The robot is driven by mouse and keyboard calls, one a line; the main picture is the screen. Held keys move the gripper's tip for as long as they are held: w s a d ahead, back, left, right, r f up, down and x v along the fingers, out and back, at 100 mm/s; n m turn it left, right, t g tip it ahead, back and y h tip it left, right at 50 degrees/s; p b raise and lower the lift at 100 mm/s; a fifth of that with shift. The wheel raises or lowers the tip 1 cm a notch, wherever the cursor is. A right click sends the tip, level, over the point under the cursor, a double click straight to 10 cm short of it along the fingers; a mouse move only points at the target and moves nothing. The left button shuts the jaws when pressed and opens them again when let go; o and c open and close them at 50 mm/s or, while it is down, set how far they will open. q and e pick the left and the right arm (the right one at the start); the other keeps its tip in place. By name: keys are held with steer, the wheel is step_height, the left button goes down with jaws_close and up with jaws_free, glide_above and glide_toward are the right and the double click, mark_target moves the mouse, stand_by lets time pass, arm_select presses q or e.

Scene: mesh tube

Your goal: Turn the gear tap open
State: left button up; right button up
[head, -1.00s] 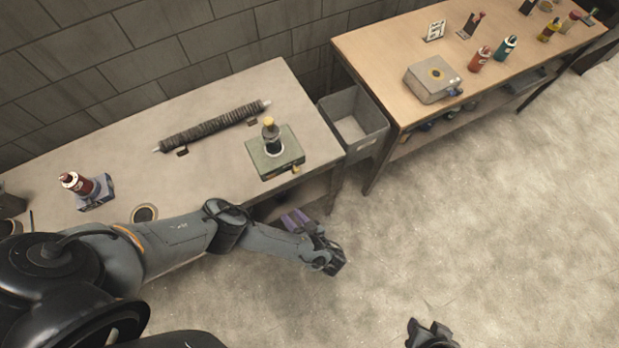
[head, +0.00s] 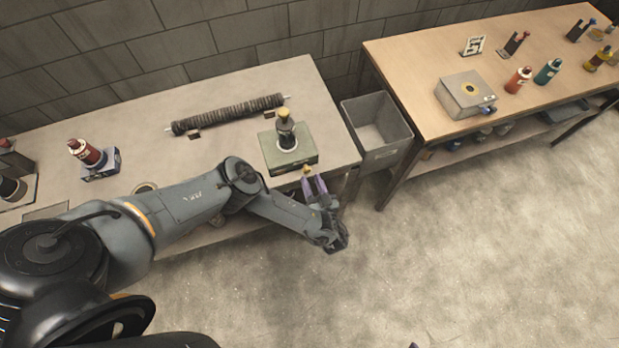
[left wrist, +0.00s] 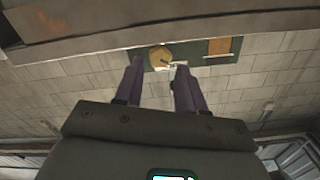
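A green box (head: 289,160) with a dark bottle (head: 286,135) on top stands at the right front of the grey bench. A small yellow knob on its front, which looks like the gear tap (head: 306,169), sticks out over the bench edge. My left gripper (head: 313,182) is just in front of and below the knob, its purple fingers pointing at it. The gripper is open, and I see no contact. My right gripper is not visible.
The grey bench (head: 240,97) also holds a ribbed mesh tube (head: 228,113) and a red bottle (head: 85,151) on a stand. A grey bin (head: 376,125) stands between it and the wooden table (head: 420,65).

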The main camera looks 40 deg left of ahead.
mark_target(306, 169)
arm_select(q)
steer(key=shift+b+x, duration=0.5)
steer(key=shift+x, duration=0.9)
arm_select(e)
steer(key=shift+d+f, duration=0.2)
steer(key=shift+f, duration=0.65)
arm_select(q)
steer(key=shift+c, duration=0.4)
jaws_close()
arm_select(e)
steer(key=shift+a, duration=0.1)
